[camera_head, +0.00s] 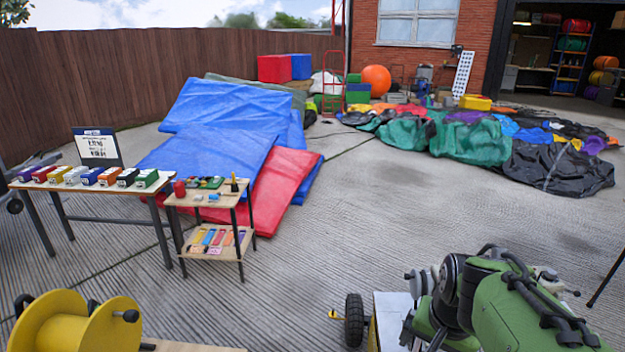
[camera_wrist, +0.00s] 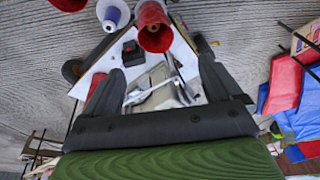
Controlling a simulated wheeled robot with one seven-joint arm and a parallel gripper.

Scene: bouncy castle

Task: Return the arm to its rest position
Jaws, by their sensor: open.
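My gripper (camera_wrist: 157,62) shows in the wrist view with its two dark fingers spread wide apart. It is open, and nothing is clamped between the fingers. Beyond them lies a white surface (camera_wrist: 180,62) with a grey metal item (camera_wrist: 155,88) on it; its kind is unclear. My green arm fills the lower right of the head view, folded close to my body. I cannot make out the fingertips in the head view.
Near the gripper in the wrist view are a red cone-shaped item (camera_wrist: 152,28), a blue-and-white one (camera_wrist: 112,14) and a small black box (camera_wrist: 131,52). In the head view a yellow reel (camera_head: 75,325), a low table (camera_head: 215,195) and blue mats (camera_head: 215,115) stand left; middle concrete is clear.

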